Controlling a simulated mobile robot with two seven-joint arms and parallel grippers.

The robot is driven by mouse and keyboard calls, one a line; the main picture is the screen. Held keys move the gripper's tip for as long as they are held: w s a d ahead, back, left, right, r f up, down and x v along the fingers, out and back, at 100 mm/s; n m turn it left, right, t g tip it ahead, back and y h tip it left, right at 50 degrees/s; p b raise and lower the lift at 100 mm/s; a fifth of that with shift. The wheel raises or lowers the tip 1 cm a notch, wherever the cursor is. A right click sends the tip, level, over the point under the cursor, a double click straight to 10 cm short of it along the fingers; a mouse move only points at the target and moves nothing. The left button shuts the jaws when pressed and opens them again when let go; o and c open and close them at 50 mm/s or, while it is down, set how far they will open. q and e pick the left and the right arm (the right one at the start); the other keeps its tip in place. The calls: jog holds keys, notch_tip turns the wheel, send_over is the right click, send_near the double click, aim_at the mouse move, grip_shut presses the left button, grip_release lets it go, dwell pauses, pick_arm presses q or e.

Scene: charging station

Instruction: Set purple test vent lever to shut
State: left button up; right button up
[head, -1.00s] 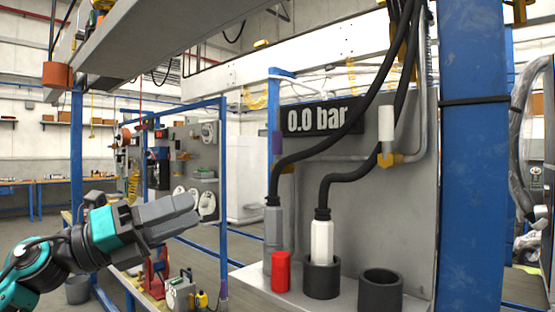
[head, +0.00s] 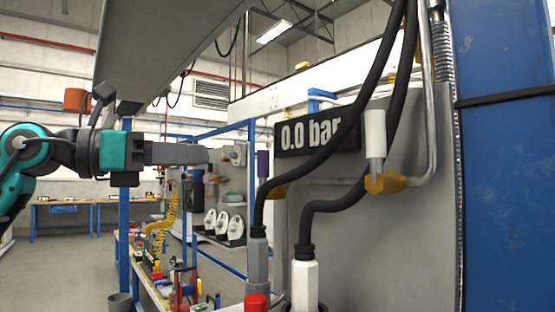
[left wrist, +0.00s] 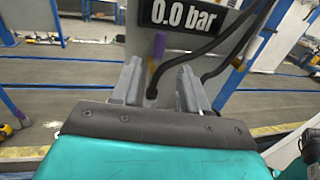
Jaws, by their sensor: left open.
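The purple test vent lever (head: 262,164) stands upright at the left edge of the grey panel, under the 0.0 bar display (head: 305,134). A yellow valve body (head: 275,191) shows just below it. In the left wrist view the purple lever (left wrist: 158,47) appears ahead, beyond the fingertips and between them. My left gripper (head: 207,154) points right towards the lever at about its height, apart from it. In the left wrist view my left gripper (left wrist: 161,76) is open, with nothing between its fingers. My right gripper is not in view.
A white-handled valve (head: 375,135) with a yellow body sits right of the display. Thick black hoses (head: 345,128) run down in front of the panel to a grey and a white connector (head: 304,282). A red cylinder (head: 256,303) stands below. A blue post (head: 503,180) bounds the right.

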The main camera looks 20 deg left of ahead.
aim_at(263, 158)
pick_arm(q)
jog(key=p+x, duration=0.2)
jog(key=x, duration=1)
jog(key=shift+w+d, duration=0.15)
jog(key=shift+d, duration=0.05)
jog(key=shift+c, duration=0.3)
grip_shut()
